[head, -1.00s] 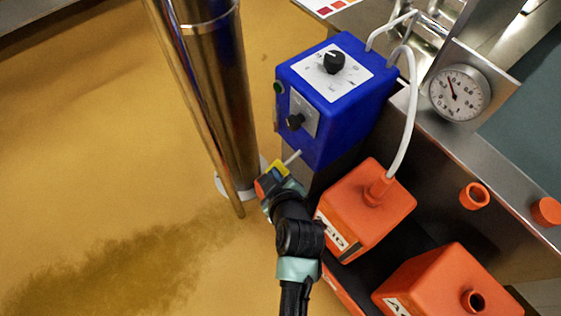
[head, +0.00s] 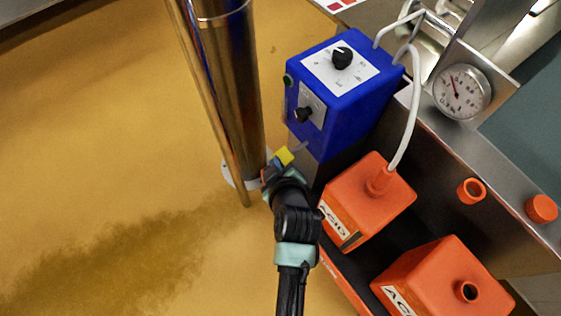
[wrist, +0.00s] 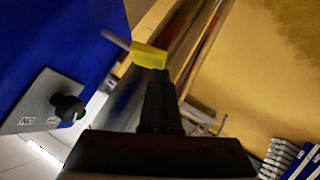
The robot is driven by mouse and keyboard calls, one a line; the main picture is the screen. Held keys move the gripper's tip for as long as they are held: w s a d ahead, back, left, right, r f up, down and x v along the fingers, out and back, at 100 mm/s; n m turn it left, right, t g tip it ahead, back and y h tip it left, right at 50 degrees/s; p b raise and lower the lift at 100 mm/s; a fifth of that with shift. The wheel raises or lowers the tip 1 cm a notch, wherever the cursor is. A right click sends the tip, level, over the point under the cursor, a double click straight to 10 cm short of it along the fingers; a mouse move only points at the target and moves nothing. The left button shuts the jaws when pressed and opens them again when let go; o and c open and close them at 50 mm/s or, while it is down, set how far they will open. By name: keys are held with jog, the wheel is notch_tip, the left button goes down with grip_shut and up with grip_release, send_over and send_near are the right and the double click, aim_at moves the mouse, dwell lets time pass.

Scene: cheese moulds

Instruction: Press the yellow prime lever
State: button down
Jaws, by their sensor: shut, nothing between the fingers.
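The blue pump box (head: 340,95) stands on a ledge, with black knobs on its white and grey panels. The yellow prime lever (head: 284,156) sticks out on a thin pale rod from its lower front. My gripper (head: 271,173) is shut and empty, just below and left of the yellow end. In the wrist view the yellow lever tip (wrist: 149,55) sits right at the far end of my shut fingers (wrist: 161,95). They meet or overlap there; I cannot tell whether they touch. The pump's side (wrist: 60,50) fills the left of that view.
A shiny steel column (head: 230,100) stands close left of my gripper. Orange acid cans (head: 365,200) stand to the right below the pump, one with a white hose (head: 412,110). A pressure gauge (head: 461,92) is farther right. The ochre floor at left is open.

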jog(key=p+v, duration=0.1)
jog(key=v, duration=0.9)
jog(key=shift+s+a+r, duration=0.2)
jog(key=shift+a+r, duration=0.15)
dwell(0.7)
jog(key=w+d+r+m+g+y+p, duration=0.2)
jog(key=w+d+r+y+p, duration=0.1)
jog(key=d+r+p, duration=0.3)
jog(key=shift+w+r+g+p, duration=0.15)
jog(key=shift+w+g+p, duration=0.25)
jog(key=shift+w+p, duration=0.15)
jog(key=shift+a, duration=0.1)
